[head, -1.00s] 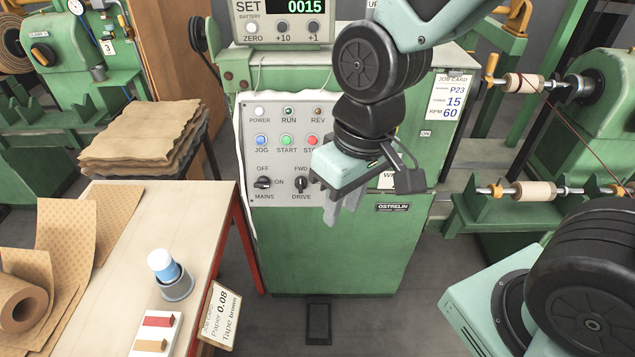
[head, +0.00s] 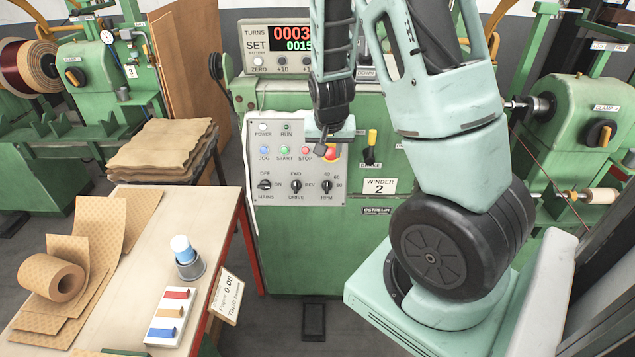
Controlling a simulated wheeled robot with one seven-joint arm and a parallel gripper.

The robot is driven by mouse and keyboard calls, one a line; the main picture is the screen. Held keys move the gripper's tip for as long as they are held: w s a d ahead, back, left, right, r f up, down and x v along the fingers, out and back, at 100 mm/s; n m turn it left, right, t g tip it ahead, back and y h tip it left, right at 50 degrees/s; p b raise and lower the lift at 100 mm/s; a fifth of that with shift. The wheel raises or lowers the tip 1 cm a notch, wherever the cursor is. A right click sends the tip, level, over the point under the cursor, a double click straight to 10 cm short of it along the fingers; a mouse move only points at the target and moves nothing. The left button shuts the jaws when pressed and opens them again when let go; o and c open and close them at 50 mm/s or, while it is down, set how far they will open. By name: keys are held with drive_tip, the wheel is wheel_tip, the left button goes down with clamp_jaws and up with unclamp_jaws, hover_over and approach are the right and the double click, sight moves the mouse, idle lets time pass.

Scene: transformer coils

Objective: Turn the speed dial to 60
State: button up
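The speed dial (head: 326,186), a small black knob marked RPM, is at the lower right of the grey control panel (head: 282,200) on the green winder. Numbers, 40 and 60 among them, stand around it; its pointer is too small to read surely. My gripper (head: 322,146) hangs in front of the panel's upper right, above the dial in the picture and apart from it. It partly covers the panel's top right corner. Its fingers are small and seen edge-on, so their opening does not show.
The drive knob (head: 296,187) and mains knob (head: 265,186) sit left of the dial; a red stop knob (head: 331,153) is above. The counter (head: 287,45) stands on top. A workbench (head: 135,290) is at left. My own arm hides much of the winder's right side.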

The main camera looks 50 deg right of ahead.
sight(327, 183)
drive_tip(key=p+x, duration=0.3)
drive_tip(key=x, duration=1.3)
drive_tip(key=shift+a+f+p, duration=0.15)
drive_tip(key=shift+p, duration=0.25)
drive_tip(key=shift+s, duration=0.1)
clamp_jaws()
